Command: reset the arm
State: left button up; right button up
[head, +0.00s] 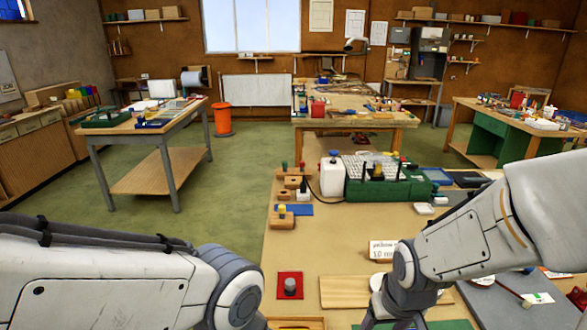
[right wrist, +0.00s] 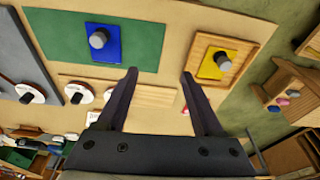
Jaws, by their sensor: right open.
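My right arm comes in from the right in the head view and bends down over the near bench. Its gripper shows in the right wrist view (right wrist: 160,73), with two dark fingers spread apart and nothing between them.
On the near bench (head: 310,240) are a red plate with a grey knob (head: 290,284), a wooden board (head: 342,290), a white label block (head: 382,250), a white bottle (head: 332,175) and a green machine (head: 400,190). A side table (head: 155,170) stands left. Green floor (head: 235,185) between is clear.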

jog(key=s+a+r+n+g, duration=0.1)
jog(key=s+a+r+n, duration=0.1)
jog(key=s+a, duration=0.4)
jog(key=s+a+r+n+g+b, duration=0.1)
jog(key=s+a+r+n, duration=0.1)
jog(key=s+a+n, duration=0.2)
jog(key=s+a, duration=0.1)
jog(key=s, duration=0.2)
jog(key=shift+a+y, duration=0.4)
